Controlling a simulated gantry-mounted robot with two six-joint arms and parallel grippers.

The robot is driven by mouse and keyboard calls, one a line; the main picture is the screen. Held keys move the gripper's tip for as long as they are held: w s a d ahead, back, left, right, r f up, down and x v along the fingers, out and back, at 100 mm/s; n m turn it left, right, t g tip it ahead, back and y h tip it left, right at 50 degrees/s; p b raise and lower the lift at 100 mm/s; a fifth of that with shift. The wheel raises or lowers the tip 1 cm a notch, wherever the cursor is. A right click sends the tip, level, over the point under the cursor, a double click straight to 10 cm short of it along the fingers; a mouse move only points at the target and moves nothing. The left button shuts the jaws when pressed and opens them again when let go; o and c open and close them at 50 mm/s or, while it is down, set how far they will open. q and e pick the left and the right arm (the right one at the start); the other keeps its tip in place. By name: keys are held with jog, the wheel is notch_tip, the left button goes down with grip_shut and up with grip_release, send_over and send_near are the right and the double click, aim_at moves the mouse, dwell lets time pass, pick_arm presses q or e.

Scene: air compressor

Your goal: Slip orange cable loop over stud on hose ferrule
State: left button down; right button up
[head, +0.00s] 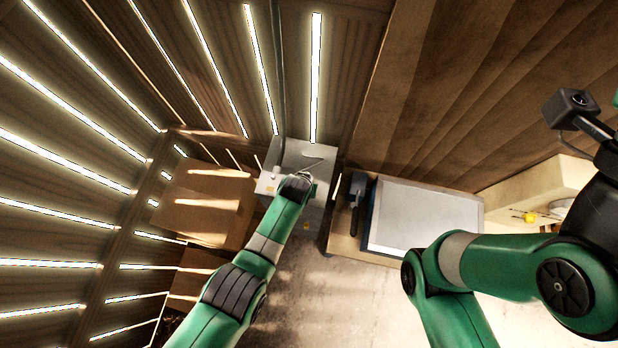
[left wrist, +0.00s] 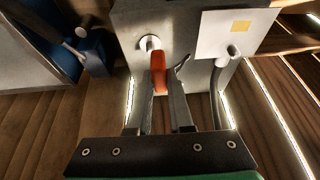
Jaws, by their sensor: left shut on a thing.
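My left gripper (head: 303,176) is at the front of a grey box (head: 308,155) in the head view. In the left wrist view, my left gripper (left wrist: 170,75) is shut on an orange piece (left wrist: 161,70), which looks like the cable loop. The orange piece reaches up close to a white round fitting (left wrist: 149,42) on the grey box; I cannot tell whether they touch or whether a stud passes through it. My right gripper is out of view.
A white sheet with a yellow patch (left wrist: 225,30) is on the box. A bench with a pale panel (head: 420,215) stands right of it. Cardboard boxes (head: 205,205) stack at the left. A grey pipe (head: 279,80) rises above the box. The floor (head: 330,290) between my arms is clear.

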pick_arm(q)
jog(key=shift+w+a+f, duration=0.15)
jog(key=shift+a+f, duration=0.05)
jog(key=shift+a, duration=0.95)
jog(key=shift+w+a+f, duration=0.2)
jog(key=shift+a, duration=0.95)
jog(key=shift+w+a+f, duration=0.15)
jog(key=shift+a+f, duration=0.05)
jog(key=shift+a, duration=0.95)
jog(key=shift+w+a+f+b, duration=0.15)
jog(key=shift+a+b, duration=0.1)
jog(key=shift+a, duration=0.65)
jog(key=shift+w+a+f+b, duration=0.15)
jog(key=shift+a+f+b, duration=0.05)
jog(key=shift+a, duration=0.75)
jog(key=shift+w+a+f+b, duration=0.15)
jog(key=shift+a+b, duration=0.1)
jog(key=shift+a, duration=0.65)
jog(key=shift+d+f+b, duration=0.1)
jog(key=shift+f+b, duration=0.9)
jog(key=shift+b, duration=0.05)
jog(key=shift+f+b, duration=0.5)
